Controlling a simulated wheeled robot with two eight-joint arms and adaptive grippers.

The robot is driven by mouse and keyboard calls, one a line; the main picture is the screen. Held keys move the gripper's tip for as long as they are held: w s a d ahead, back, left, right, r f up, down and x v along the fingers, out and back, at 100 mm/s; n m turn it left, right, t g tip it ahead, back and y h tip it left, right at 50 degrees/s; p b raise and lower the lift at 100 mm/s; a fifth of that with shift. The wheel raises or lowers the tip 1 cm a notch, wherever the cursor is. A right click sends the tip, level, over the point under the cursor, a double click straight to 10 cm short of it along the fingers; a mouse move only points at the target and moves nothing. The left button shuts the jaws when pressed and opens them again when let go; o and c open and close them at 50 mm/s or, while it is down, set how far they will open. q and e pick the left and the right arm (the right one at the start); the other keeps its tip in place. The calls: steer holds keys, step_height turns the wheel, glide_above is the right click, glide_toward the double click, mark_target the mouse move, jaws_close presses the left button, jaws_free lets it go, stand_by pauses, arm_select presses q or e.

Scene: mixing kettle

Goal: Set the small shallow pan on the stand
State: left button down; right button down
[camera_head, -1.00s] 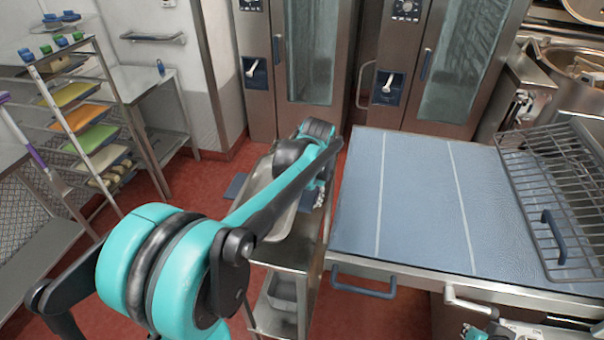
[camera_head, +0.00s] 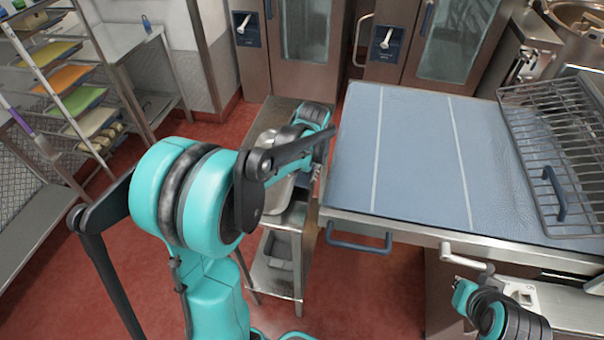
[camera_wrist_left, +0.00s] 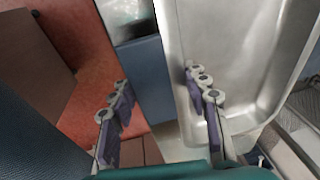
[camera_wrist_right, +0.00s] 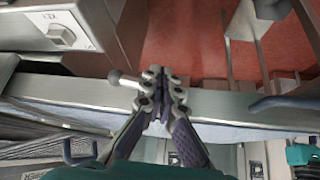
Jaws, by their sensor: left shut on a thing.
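The small shallow metal pan (camera_head: 278,196) is at the stand, partly hidden behind my left arm in the head view. In the left wrist view the pan (camera_wrist_left: 240,60) fills the right side, its inside bare. My left gripper (camera_wrist_left: 160,112) has one finger inside the pan and the other outside its near wall, shut on that edge. The metal stand (camera_head: 291,222) is left of the blue-topped table. I cannot tell whether the pan rests on its top or hangs just above. My right gripper (camera_wrist_right: 160,85) has its fingers together and looks empty.
The blue-topped table (camera_head: 415,150) stands close to the stand's right side, with a wire rack (camera_head: 560,150) on it. A tray rack (camera_head: 70,90) is at the left. Ovens (camera_head: 300,40) stand behind. Red floor is clear in front of the stand.

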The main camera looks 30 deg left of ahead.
arm_select(q)
steer(key=c, duration=0.8)
jaws_free()
steer(key=shift+o, duration=0.2)
steer(key=shift+r, duration=0.15)
steer(key=p+v, duration=0.3)
steer(key=v, duration=0.9)
steer(key=shift+a, duration=0.1)
